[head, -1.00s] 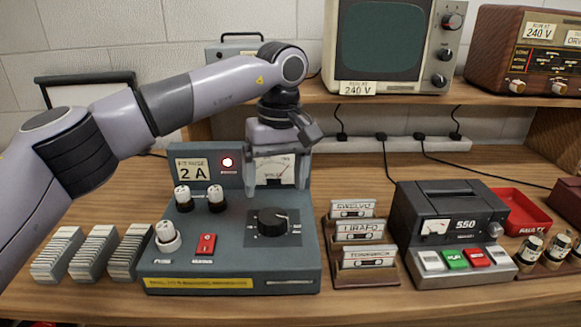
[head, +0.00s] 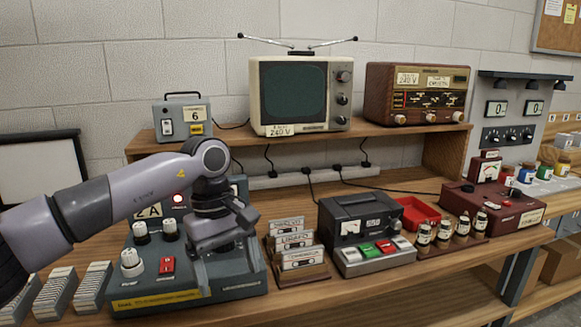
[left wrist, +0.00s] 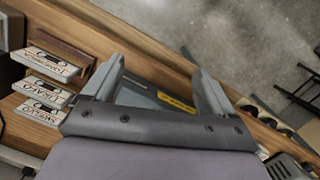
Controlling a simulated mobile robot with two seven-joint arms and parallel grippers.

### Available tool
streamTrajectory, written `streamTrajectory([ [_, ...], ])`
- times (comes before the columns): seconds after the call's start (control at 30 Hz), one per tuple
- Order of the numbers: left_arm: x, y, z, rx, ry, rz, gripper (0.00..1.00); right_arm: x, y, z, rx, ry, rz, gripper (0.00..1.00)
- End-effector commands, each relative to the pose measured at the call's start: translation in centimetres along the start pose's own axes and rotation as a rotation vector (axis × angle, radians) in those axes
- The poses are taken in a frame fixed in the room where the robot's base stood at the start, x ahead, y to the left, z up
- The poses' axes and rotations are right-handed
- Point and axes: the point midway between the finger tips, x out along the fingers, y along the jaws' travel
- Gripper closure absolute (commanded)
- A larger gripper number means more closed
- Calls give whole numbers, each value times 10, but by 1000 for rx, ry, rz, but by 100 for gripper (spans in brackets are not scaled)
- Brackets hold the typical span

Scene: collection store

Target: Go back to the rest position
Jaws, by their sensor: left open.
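My left gripper (head: 220,250) hangs over the right part of the grey fuse test unit (head: 185,292) and hides its dial and most of its meter. In the left wrist view its two fingers (left wrist: 155,72) are spread with nothing between them. Beyond them, part of the grey unit with its yellow strip (left wrist: 176,102) shows. I cannot tell whether the gripper touches the unit. My right gripper is not in view.
Cassettes in a wooden rack (head: 300,262) stand just right of the gripper, then a black cassette recorder (head: 365,232). Grey card stacks (head: 55,294) stand at the left. A shelf (head: 300,141) with a television (head: 297,95) and radio (head: 415,95) is behind. In the left wrist view, floor shows beyond the bench edge.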

Motion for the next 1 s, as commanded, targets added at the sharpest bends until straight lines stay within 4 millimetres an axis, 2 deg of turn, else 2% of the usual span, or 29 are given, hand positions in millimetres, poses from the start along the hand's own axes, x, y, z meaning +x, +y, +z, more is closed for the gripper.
streamTrajectory([
  [0.03,18,9,16,-13,-77,38,14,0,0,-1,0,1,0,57],
  [0.1,38,21,39,-42,-187,94,14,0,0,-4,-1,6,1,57],
  [0.2,62,38,77,-108,-371,174,14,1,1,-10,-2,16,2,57],
  [0.3,77,54,118,-207,-589,248,14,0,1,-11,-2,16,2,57],
  [0.4,81,66,154,-336,-821,305,14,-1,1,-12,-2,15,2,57],
  [0.53,75,78,186,-538,-1129,346,14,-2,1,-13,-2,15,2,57],
  [0.67,62,85,198,-771,-1438,350,14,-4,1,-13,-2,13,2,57],
  [0.77,54,86,194,-968,-1673,329,14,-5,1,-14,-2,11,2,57],
  [0.87,50,82,180,-1175,-1904,284,14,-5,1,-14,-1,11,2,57],
  [1.0,58,69,149,-1479,-2220,186,14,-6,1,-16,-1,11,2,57],
])
